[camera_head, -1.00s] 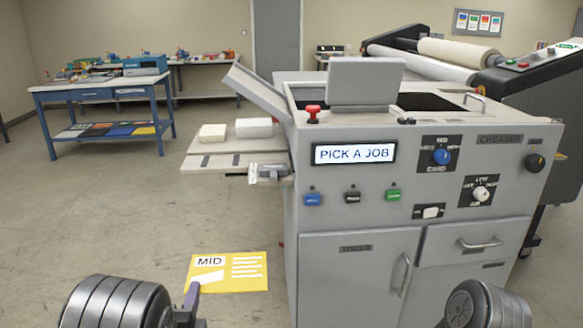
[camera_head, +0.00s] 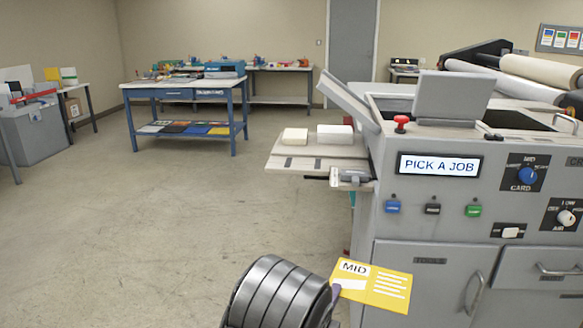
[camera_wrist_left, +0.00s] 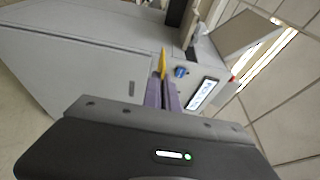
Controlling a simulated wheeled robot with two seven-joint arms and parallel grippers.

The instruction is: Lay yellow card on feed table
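The yellow card (camera_head: 378,288), marked MID, is held flat-side up in front of the grey creaser's lower left corner. It shows edge-on as a thin yellow strip in the left wrist view (camera_wrist_left: 163,61). My left gripper (camera_head: 336,291) is shut on the card's left edge; its purple fingers (camera_wrist_left: 161,93) are close together in the wrist view. The feed table (camera_head: 318,151) juts from the creaser's left side, above and left of the card. Two pale blocks rest on its far part. My right gripper is not in view.
The creaser (camera_head: 430,220) has a screen reading PICK A JOB (camera_head: 439,165) and several knobs and buttons. A blue workbench (camera_head: 187,92) stands behind left. The floor (camera_head: 130,240) left of the creaser is clear.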

